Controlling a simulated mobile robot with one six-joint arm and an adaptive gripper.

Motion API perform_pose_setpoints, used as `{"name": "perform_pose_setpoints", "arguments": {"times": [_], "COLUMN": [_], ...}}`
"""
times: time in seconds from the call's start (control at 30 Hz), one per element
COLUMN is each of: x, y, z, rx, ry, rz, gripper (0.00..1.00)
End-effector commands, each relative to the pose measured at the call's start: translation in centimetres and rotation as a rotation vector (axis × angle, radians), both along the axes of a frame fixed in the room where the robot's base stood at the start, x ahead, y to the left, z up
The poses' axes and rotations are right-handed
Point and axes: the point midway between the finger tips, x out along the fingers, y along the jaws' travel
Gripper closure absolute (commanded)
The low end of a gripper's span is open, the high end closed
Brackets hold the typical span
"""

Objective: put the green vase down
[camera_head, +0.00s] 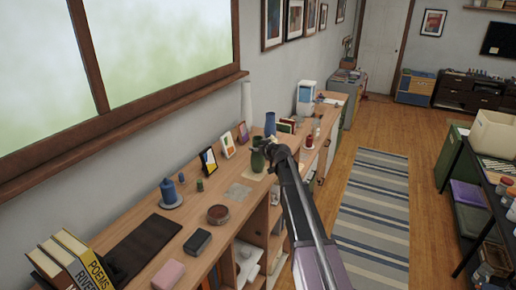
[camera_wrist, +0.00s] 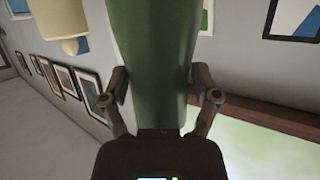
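The green vase (camera_head: 257,160) shows in the head view above the long wooden counter, beside the end of my arm. In the wrist view the green vase (camera_wrist: 155,55) fills the middle, between the two fingers of my gripper (camera_wrist: 160,95). The fingers press against its sides, so my gripper is shut on it. In the head view my gripper (camera_head: 266,152) partly hides behind my arm. A pale square (camera_head: 257,174) lies on the counter just under the vase. I cannot tell whether the vase's base touches it.
A blue vase (camera_head: 270,124) stands close behind. Small framed pictures (camera_head: 228,145) stand by the wall to the left. My arm hides part of the counter.

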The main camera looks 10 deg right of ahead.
Motion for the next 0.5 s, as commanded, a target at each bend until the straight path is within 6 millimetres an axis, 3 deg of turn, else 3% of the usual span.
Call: {"name": "perform_pose_setpoints", "arguments": {"times": [0.5], "x": [0.0], "y": [-0.09], "z": [0.1], "rx": [0.0], "ry": [0.0], "rz": [-0.001], "gripper": [0.0]}}
